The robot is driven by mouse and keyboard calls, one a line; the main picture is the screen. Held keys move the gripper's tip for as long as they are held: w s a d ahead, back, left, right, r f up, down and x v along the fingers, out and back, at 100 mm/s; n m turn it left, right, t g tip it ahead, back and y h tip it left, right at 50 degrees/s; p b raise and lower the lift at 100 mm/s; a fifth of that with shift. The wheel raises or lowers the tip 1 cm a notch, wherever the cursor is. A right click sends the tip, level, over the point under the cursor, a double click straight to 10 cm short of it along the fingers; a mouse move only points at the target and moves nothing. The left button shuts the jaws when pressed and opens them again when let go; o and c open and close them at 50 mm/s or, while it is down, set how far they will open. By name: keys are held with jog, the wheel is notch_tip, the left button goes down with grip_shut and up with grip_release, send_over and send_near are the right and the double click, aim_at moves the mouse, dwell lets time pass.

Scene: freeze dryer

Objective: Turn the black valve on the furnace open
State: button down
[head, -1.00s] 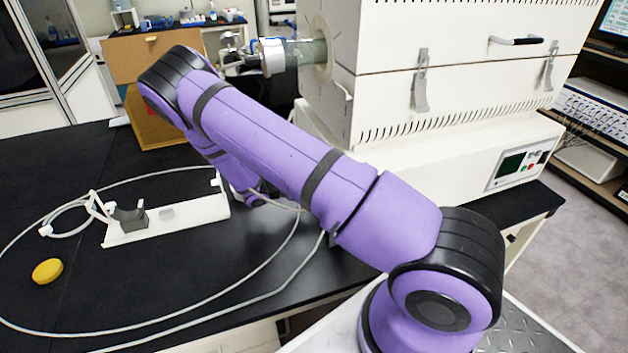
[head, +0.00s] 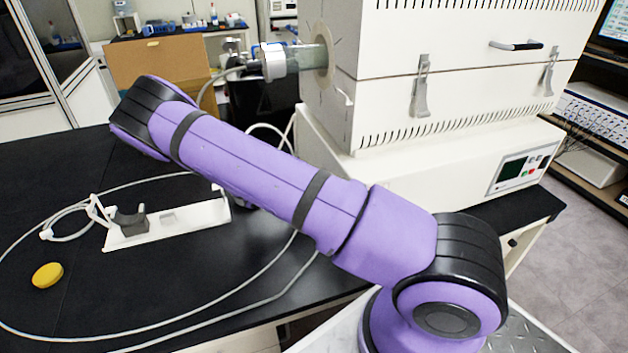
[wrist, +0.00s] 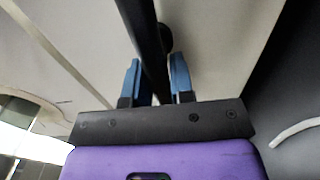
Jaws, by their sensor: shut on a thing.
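The white furnace (head: 440,90) stands at the right of the head view, with a glass tube (head: 305,58) and a metal flange (head: 273,61) out of its left side. In the wrist view, my gripper (wrist: 157,72) has its blue fingers on either side of a long dark bar (wrist: 147,25), which seems to be the black valve's handle. The gripper is shut on it. A dark round part (wrist: 166,38) shows just beyond the fingertips. The head view does not show my gripper, and I cannot make out the valve there.
A white stand (head: 175,225) with a grey holder, a yellow round thing (head: 47,275) and loose white tubing lie on the black bench (head: 80,180). A cardboard box (head: 155,68) stands behind my arm. The bench's left part is mostly clear.

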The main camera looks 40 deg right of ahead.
dwell(0.3)
jog(key=c, duration=1)
grip_release()
jog(key=shift+c, duration=0.2)
jog(key=shift+a, duration=0.1)
jog(key=v, duration=1)
jog(key=shift+a, duration=0.35)
jog(key=shift+w, duration=0.1)
jog(key=shift+r, duration=0.1)
